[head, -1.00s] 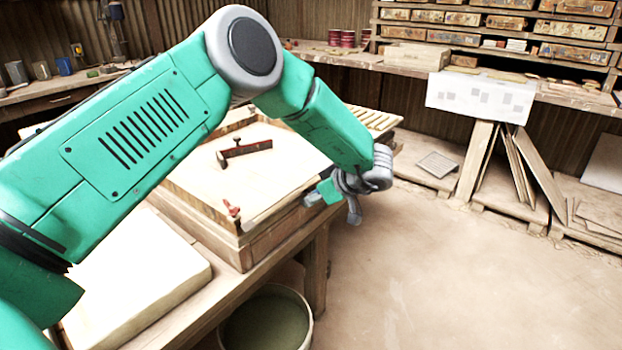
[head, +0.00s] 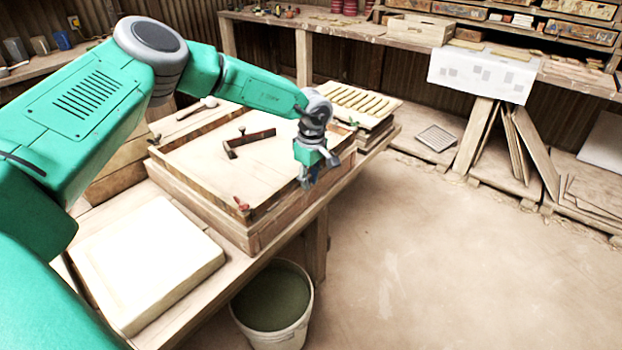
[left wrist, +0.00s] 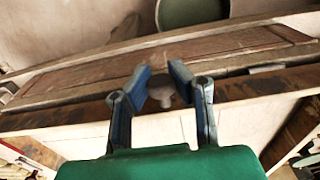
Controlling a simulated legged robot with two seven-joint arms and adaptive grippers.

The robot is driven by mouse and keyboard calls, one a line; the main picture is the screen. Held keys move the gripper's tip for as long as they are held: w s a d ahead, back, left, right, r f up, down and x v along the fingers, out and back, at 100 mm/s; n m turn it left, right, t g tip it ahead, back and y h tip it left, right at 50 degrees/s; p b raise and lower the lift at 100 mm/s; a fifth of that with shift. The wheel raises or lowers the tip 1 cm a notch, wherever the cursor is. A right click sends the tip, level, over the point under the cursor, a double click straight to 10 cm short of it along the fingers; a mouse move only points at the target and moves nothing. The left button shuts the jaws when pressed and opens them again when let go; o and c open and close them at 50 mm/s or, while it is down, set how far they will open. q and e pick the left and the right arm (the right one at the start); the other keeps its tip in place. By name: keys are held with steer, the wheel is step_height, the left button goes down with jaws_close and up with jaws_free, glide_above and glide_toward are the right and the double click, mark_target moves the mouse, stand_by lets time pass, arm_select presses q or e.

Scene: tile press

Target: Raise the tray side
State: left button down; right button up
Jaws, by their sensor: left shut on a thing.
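The wooden tray (head: 190,186) stands on the bench, with a pale flat bed inside low brown sides. My left gripper (head: 308,178) is at its right side, pointing down, and hides part of the tray's edge. In the left wrist view, the gripper's fingers (left wrist: 161,82) are close around a small rounded knob (left wrist: 162,94) and shut on it. A brown panelled board (left wrist: 75,78) runs across behind the knob. How far the tray side is raised is hard to tell. My right gripper is not in view.
A dark tool (head: 246,141) lies on the tray's bed, and a small red fitting (head: 241,204) is at its near corner. A white slab (head: 150,262) lies on the bench. A bucket (head: 296,338) stands below. A slatted rack (head: 362,100) is behind.

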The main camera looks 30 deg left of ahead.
arm_select(q)
steer(key=shift+w+a+r+h, duration=0.1)
steer(key=shift+a+h, duration=0.05)
steer(key=shift+h, duration=0.25)
steer(key=c, duration=1.4)
jaws_free()
steer(key=shift+o, duration=0.2)
steer(key=shift+a, duration=0.1)
steer(key=shift+r, duration=0.3)
step_height(320, 180, up, 11)
steer(key=shift+a, duration=0.15)
steer(key=shift+w, duration=0.1)
steer(key=shift+f, duration=0.1)
